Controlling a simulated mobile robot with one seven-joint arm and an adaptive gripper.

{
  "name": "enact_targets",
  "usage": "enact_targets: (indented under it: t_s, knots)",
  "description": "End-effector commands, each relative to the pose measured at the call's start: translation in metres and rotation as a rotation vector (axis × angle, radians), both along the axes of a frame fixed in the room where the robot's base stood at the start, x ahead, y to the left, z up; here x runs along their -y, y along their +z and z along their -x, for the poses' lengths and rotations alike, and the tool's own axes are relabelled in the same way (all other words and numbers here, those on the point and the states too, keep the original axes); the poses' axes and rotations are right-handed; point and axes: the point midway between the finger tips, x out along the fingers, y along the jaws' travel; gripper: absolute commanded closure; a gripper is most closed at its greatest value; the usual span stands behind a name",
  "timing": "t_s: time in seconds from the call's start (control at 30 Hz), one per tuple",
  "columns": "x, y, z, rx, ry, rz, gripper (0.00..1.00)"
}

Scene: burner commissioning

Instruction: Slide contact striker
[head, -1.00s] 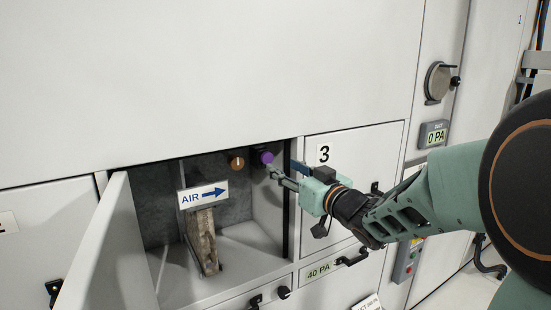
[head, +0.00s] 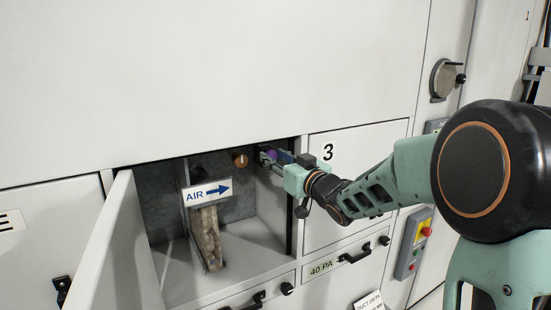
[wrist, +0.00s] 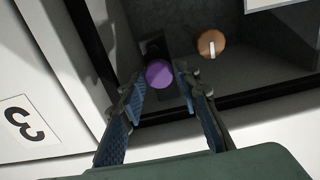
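A purple round knob (head: 271,154), perhaps the striker's handle, sits high on the right in the open compartment, partly hidden by my gripper in the head view. In the wrist view the purple knob (wrist: 159,74) shows between the tips of my gripper (wrist: 160,80), on a dark mount. My gripper (head: 267,158) is open, with a gap visible on both sides of the knob. I cannot tell how far the fingertips reach past it. An orange-brown knob with a pale mark (head: 240,160) is to its left; it also shows in the wrist view (wrist: 211,45).
An AIR arrow sign (head: 207,192) stands in the compartment above a worn brownish block (head: 209,238). The compartment door (head: 115,255) hangs open at left. Panel 3 (head: 350,190) lies close right of my gripper. A 40 PA drawer (head: 335,268) is below.

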Motion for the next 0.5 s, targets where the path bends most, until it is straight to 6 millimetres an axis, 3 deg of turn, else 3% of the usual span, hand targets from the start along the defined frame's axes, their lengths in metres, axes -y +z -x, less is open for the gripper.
enact_targets:
  t_s: [0.03,0.23,0.5]
  knots:
    - [0.0001,0.0001,0.0,0.0,0.0,0.0,0.77]
    - [0.0002,0.0001,0.0001,0.0,0.0,0.0,0.99]
    - [0.0012,-0.0004,0.0012,0.0,-0.001,0.0,1.0]
